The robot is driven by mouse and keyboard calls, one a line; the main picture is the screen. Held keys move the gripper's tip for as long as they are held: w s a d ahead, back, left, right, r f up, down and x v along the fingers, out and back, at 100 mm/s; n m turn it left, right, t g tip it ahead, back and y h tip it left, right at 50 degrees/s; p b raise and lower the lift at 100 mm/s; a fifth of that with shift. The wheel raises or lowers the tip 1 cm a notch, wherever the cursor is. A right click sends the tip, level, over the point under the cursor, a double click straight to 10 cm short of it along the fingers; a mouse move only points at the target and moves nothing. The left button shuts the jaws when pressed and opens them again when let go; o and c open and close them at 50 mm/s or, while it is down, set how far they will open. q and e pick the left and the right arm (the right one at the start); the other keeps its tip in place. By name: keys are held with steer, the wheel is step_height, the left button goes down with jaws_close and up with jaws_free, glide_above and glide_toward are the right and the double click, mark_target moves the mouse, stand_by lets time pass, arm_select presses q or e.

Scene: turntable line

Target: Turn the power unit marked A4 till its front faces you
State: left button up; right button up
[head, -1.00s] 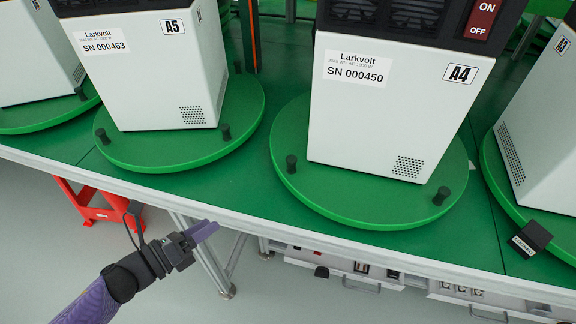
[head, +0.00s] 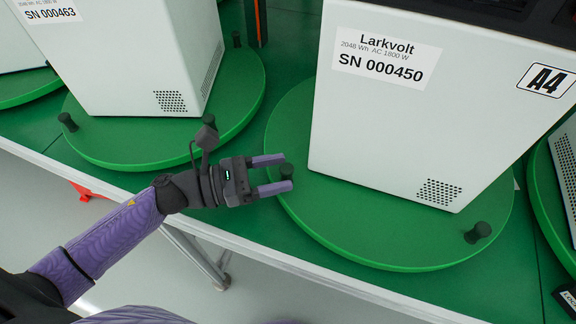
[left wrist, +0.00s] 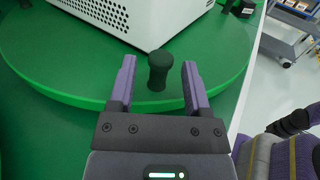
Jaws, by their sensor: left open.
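The power unit marked A4 (head: 400,130) is a white box with a dark top, standing on a round green turntable (head: 340,225). The face towards me bears a Larkvolt SN 000450 label, the A4 tag (head: 546,80) and a small vent grid. The turntable has a dark peg (head: 286,171) at its left rim and another peg (head: 478,232) at front right. My left gripper (head: 278,173) is open, its purple fingers on either side of the left peg. In the left wrist view the peg (left wrist: 158,70) stands between the fingertips, with gaps both sides. My right gripper is out of view.
Another turntable (head: 545,190) is at the right edge. The table's pale front edge (head: 250,237) runs below.

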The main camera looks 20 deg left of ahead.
arm_select(q)
steer(key=shift+x, duration=1.05)
jaws_close()
stand_by(0.6)
